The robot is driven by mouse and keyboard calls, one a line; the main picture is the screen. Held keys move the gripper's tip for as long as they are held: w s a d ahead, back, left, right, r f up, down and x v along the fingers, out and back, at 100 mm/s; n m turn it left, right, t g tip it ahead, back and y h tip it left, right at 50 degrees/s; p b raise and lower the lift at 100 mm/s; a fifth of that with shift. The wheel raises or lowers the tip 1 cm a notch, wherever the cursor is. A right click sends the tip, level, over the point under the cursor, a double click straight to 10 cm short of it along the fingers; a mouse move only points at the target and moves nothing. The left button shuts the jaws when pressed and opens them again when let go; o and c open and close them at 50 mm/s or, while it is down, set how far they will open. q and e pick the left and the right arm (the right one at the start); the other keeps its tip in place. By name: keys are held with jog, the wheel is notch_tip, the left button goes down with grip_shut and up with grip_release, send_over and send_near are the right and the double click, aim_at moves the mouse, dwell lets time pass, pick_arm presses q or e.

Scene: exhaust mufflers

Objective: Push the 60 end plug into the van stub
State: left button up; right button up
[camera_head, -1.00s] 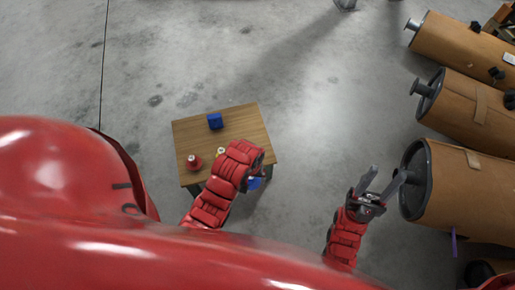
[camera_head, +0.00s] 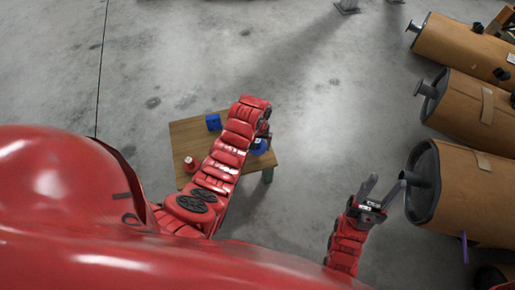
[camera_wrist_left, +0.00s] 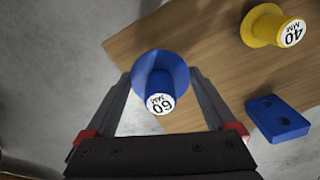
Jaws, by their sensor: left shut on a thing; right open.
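The blue 60 end plug (camera_wrist_left: 162,80), with a round flange and a white "60 MM" label, is held between the fingers of my left gripper (camera_wrist_left: 162,92), which is shut on it. In the head view the plug (camera_head: 259,147) shows at the right side of the wooden table, partly hidden by my left arm. My right gripper (camera_head: 384,187) is open and empty, close to the stub (camera_head: 412,180) of the nearest muffler. Two other mufflers have stubs (camera_head: 425,89) and (camera_head: 412,26) facing left. I cannot tell which stub is the van's.
The wooden table (camera_head: 187,133) carries a blue block (camera_head: 213,122) and a red plug (camera_head: 190,164). A yellow 40 plug (camera_wrist_left: 262,26) shows in the left wrist view. Brown mufflers (camera_head: 470,190) line the right side. The concrete floor between table and mufflers is clear.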

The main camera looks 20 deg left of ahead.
pick_arm(q)
jog(key=shift+w+f+b, duration=0.15)
jog(key=shift+f+b, duration=0.2)
jog(key=shift+f, duration=1.2)
jog(key=shift+f, duration=0.2)
jog(key=o, duration=1)
